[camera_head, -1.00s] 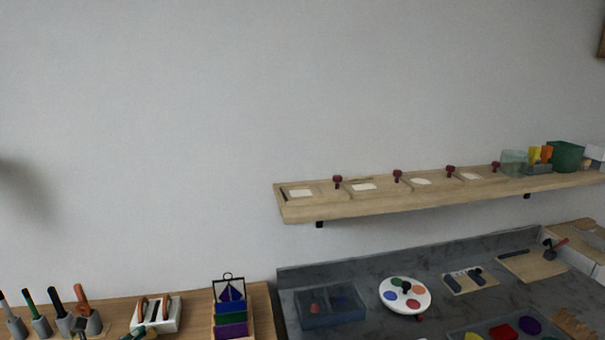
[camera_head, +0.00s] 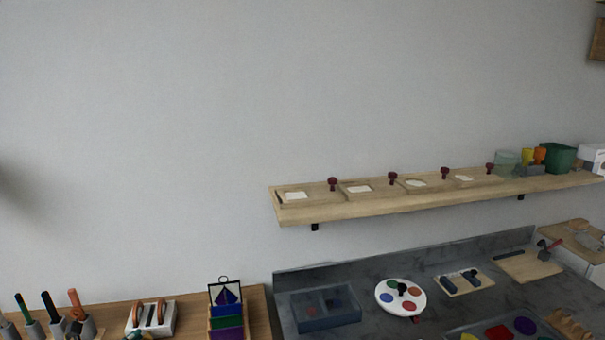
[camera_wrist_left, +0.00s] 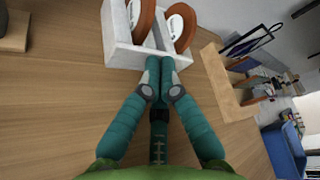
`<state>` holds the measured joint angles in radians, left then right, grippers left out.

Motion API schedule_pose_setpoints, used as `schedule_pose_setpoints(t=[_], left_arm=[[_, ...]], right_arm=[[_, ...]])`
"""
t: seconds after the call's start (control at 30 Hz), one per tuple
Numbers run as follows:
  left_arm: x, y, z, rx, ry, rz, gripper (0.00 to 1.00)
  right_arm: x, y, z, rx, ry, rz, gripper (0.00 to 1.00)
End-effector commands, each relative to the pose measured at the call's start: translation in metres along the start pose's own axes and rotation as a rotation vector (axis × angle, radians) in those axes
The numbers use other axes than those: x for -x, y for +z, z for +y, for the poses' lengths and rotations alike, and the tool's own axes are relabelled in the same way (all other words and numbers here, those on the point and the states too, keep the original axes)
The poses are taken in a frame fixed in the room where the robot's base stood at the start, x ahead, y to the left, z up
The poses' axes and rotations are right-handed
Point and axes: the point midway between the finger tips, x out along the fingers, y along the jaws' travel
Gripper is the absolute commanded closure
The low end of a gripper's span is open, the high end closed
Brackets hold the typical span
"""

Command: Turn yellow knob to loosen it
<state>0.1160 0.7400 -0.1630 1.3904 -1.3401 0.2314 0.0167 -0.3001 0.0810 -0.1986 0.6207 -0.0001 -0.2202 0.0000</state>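No yellow knob can be made out in either view. My left gripper (camera_wrist_left: 160,72) has its two teal fingers brought together at the tips, with nothing visible between them. Its tips are close to the near edge of a white holder (camera_wrist_left: 122,50) with brown rounded pieces; contact cannot be told. In the head view only a small dark part of my left gripper (camera_head: 140,336) shows at the bottom edge, just in front of the same white holder (camera_head: 164,322). My right gripper is not in view.
A wooden rack with coloured panels (camera_head: 227,322) stands right of the white holder. Handled tools (camera_head: 50,310) stand at the left. A grey bench carries a blue tray (camera_head: 322,318) and a white disc (camera_head: 388,298). A wooden shelf (camera_head: 400,207) runs along the wall.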

Motion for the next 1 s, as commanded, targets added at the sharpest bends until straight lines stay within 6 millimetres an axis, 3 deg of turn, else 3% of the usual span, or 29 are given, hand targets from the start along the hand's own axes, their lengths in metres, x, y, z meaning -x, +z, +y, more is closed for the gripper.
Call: schedule_pose_setpoints(t=[1.0], left_arm=[[-0.001,-0.008,0.021,0.002,0.002,0.015,1.0]], right_arm=[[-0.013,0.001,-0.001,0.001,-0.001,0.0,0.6]])
